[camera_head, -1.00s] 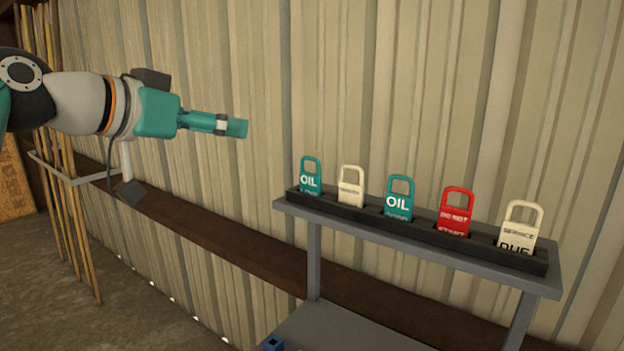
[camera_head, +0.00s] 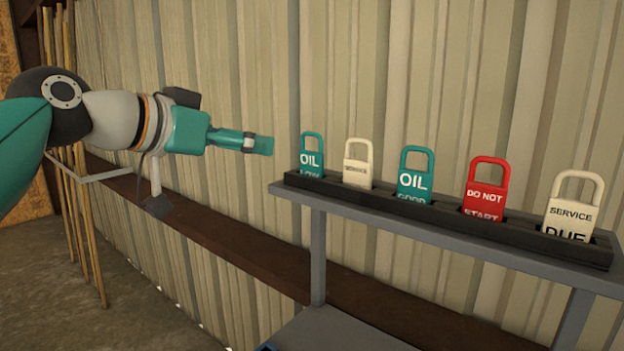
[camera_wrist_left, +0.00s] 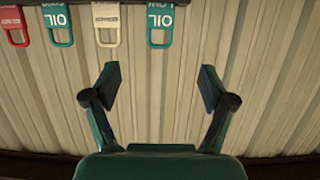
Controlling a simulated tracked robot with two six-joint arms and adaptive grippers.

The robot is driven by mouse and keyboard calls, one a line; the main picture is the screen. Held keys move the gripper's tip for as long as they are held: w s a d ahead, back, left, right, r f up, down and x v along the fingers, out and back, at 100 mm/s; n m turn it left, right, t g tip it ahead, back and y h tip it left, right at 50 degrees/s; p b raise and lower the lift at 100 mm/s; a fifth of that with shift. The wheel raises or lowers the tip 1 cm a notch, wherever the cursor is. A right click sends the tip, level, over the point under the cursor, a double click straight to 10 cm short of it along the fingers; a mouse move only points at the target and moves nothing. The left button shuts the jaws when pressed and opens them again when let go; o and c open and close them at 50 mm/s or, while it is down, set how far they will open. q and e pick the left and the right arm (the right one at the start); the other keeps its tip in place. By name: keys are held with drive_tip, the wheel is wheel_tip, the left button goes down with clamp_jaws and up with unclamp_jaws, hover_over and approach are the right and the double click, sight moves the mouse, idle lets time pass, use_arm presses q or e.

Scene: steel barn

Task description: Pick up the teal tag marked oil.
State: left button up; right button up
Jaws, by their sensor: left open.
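Two teal tags marked OIL stand in a black slotted rack (camera_head: 450,221). The left one, reading OIL LOW (camera_head: 311,158), is at the rack's left end; the other, reading OIL GOOD (camera_head: 415,181), is in the middle. Their lower parts are hidden in the slots. My left gripper (camera_head: 265,146) is open and empty, left of the OIL LOW tag and apart from it. In the left wrist view, tags appear upside down along the top edge: OIL LOW (camera_wrist_left: 160,20) and the other teal tag (camera_wrist_left: 57,22), beyond the open fingers (camera_wrist_left: 158,82). My right gripper is out of view.
A cream tag (camera_head: 357,165) stands between the teal ones. A red DO NOT START tag (camera_head: 485,192) and a cream SERVICE DUE tag (camera_head: 572,212) stand to the right. The rack sits on a grey stand (camera_head: 318,250) before a corrugated wall. Poles (camera_head: 80,230) lean at left.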

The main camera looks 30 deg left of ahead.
use_arm(q)
drive_tip(key=p, duration=0.2)
approach(309, 152)
drive_tip(key=x, duration=0.5)
drive_tip(key=shift+w+f, duration=0.15)
drive_tip(key=shift+f, duration=0.2)
drive_tip(key=shift+w+d+p, duration=0.1)
drive_tip(key=shift+w+p, duration=0.25)
drive_tip(key=shift+w, duration=0.1)
drive_tip(key=p+x, duration=0.1)
drive_tip(key=x, duration=0.2)
drive_tip(key=shift+w, duration=0.3)
drive_tip(key=shift+w+f+p, duration=0.2)
drive_tip(key=shift+w+p, duration=0.1)
drive_tip(key=shift+w, duration=0.1)
drive_tip(key=c, duration=1.1)
drive_tip(key=shift+r, duration=0.15)
wheel_tip(309, 152, up, 10)
drive_tip(key=p, duration=0.3)
